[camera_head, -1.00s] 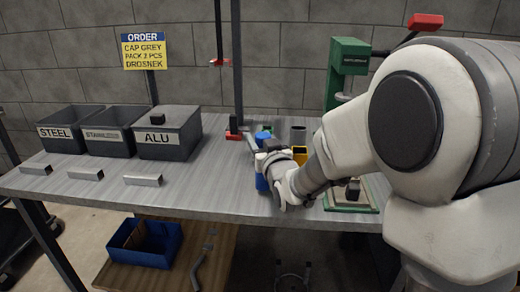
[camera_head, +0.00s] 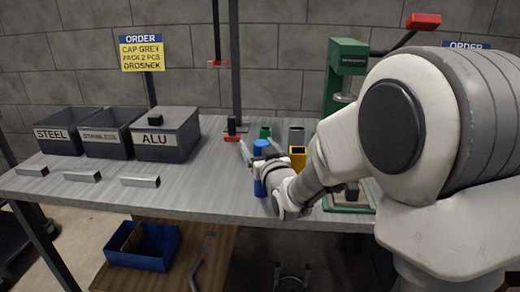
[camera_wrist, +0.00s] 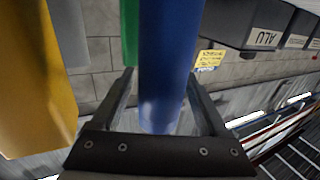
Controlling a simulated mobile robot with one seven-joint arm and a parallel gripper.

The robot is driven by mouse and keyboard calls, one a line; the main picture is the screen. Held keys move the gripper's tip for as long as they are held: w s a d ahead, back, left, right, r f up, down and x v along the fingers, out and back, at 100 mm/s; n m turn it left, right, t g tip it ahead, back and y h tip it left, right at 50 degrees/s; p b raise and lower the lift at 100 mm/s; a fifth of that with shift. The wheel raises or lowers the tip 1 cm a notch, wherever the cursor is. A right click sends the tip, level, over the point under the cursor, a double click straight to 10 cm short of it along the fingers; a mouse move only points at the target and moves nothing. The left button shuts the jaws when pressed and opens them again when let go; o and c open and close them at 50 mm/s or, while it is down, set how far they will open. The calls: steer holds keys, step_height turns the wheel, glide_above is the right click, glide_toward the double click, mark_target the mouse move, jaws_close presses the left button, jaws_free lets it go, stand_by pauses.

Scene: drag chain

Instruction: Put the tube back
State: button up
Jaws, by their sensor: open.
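A blue tube (camera_head: 260,184) stands upright near the front of the table. My gripper (camera_head: 266,165) is at the tube, with its open fingers on either side of it. In the wrist view the blue tube (camera_wrist: 170,55) runs between the two spread fingers of my gripper (camera_wrist: 160,100). A gap shows on the left side of the tube; contact on the right cannot be told. Part of the tube is hidden behind my gripper in the head view.
A green container (camera_head: 265,131), a grey one (camera_head: 296,135) and a yellow one (camera_head: 298,156) stand close behind and beside the tube. A green press (camera_head: 346,68) is at the right. Bins, including ALU (camera_head: 166,143), and metal bars (camera_head: 140,182) are at left.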

steer(key=shift+r, duration=0.2)
steer(key=s+d+m+g+h, duration=0.1)
steer(key=s+d+g+h, duration=0.1)
steer(key=s+d, duration=0.4)
steer(key=s+d+f+m+g+h, duration=0.1)
steer(key=s+d+g, duration=0.4)
steer(key=s, duration=1.2)
steer(key=s+d+m+g+h, duration=0.2)
steer(key=s+d+g+h, duration=0.1)
steer(key=s+d, duration=0.5)
steer(key=s+g, duration=0.1)
steer(key=s, duration=0.2)
steer(key=shift+s+f, duration=0.15)
steer(key=shift+f, duration=0.2)
step_height(320, 180, up, 25)
steer(key=p, duration=2.5)
steer(key=shift+f, duration=0.15)
